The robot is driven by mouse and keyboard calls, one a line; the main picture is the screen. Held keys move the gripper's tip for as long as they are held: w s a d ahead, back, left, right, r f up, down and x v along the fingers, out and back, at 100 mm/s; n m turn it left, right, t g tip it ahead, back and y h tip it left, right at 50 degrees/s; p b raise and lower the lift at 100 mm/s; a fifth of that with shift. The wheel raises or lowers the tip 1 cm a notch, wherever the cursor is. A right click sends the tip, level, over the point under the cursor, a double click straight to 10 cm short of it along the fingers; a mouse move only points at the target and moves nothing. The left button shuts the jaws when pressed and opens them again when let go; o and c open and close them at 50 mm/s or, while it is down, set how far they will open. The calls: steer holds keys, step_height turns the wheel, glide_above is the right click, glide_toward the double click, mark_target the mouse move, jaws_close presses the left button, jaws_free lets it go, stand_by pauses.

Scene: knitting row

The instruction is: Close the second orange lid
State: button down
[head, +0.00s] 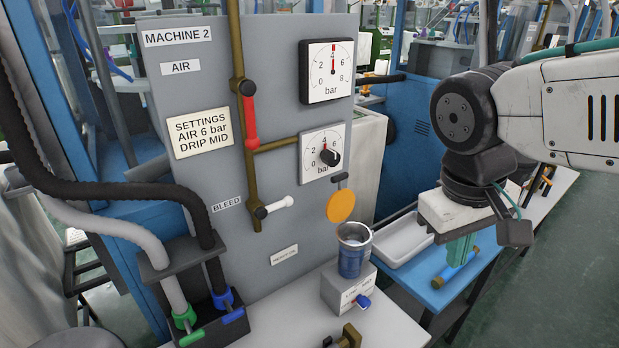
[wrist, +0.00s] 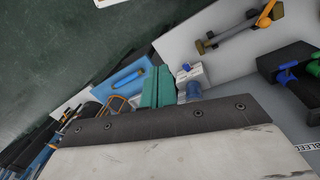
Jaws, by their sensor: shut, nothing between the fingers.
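One round orange lid (head: 341,206) shows in the head view. It stands raised on edge against the grey panel, under a small dark bracket. Just below it is a blue cup (head: 350,260) with a metal rim and an open top, on a grey block. My gripper (head: 458,258) has teal fingers, pointing down, closed together and empty. It is to the right of the cup and apart from the lid. In the wrist view, the teal fingers (wrist: 158,88) are beside a blue cylindrical thing (wrist: 193,90) that seems to be the cup. I cannot make out the lid there.
Two gauges (head: 328,71), a red valve handle (head: 250,122) and a white valve handle (head: 280,203) are on the panel. Hoses with blue and green fittings (head: 185,318) stand at left.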

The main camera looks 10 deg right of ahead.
steer(key=w+d+n+g+h, duration=0.1)
steer(key=w+h, duration=0.4)
steer(key=w, duration=0.1)
steer(key=n+t+h, duration=0.5)
steer(key=t+h, duration=0.2)
glide_toward(340, 198)
steer(key=s+d+r, duration=0.6)
steer(key=d, duration=0.1)
steer(key=w+a+f+n+t+y, duration=0.1)
steer(key=w+a+f+n+t, duration=0.25)
steer(key=a+t, duration=0.45)
steer(key=w+d, duration=0.1)
steer(key=w, duration=0.1)
steer(key=w+d+g, duration=0.1)
steer(key=w+d, duration=0.1)
steer(key=w, duration=0.1)
steer(key=w+d+g, duration=0.1)
steer(key=w+d, duration=0.1)
steer(key=shift+w+d+r+m, duration=0.2)
steer(key=shift+d+r+m, duration=0.05)
steer(key=shift+r, duration=0.05)
steer(key=shift+d, duration=0.15)
